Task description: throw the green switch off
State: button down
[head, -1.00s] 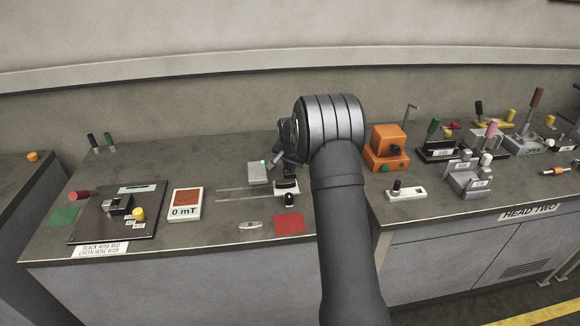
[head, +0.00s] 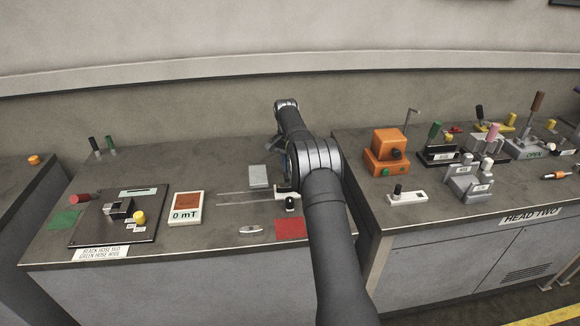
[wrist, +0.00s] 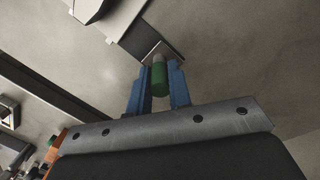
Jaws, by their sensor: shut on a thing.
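In the wrist view, the green switch (wrist: 159,78) shows as a short green handle with a paler end at a small grey plate. My gripper (wrist: 157,72) has its two blue fingers on either side of the handle and is shut on it. The handle's present setting cannot be told from this angle. In the head view, my arm hides the switch and the fingertips.
A grey box (head: 258,177) and slide rails (head: 245,198) lie left of my arm. A red square (head: 291,229) lies in front. An orange box (head: 388,152) and several levers stand on the right bench. The left bench has bare room at the back.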

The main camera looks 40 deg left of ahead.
jog(key=shift+a, duration=0.1)
dwell(0.5)
jog(key=c, duration=1.3)
grip_release()
jog(key=shift+w, duration=0.1)
jog(key=shift+r, duration=0.5)
notch_tip(320, 180, up, 3)
jog(key=shift+f, duration=0.1)
jog(key=w+d+r, duration=0.1)
jog(key=d+r, duration=0.1)
jog(key=d, duration=0.1)
jog(key=d+r, duration=0.2)
jog(key=d, duration=0.2)
jog(key=w+d+r, duration=0.1)
jog(key=d+r, duration=0.2)
jog(key=d, duration=0.1)
jog(key=shift+w+d+r, duration=0.1)
jog(key=shift+w+d, duration=0.1)
jog(key=shift+w, duration=0.1)
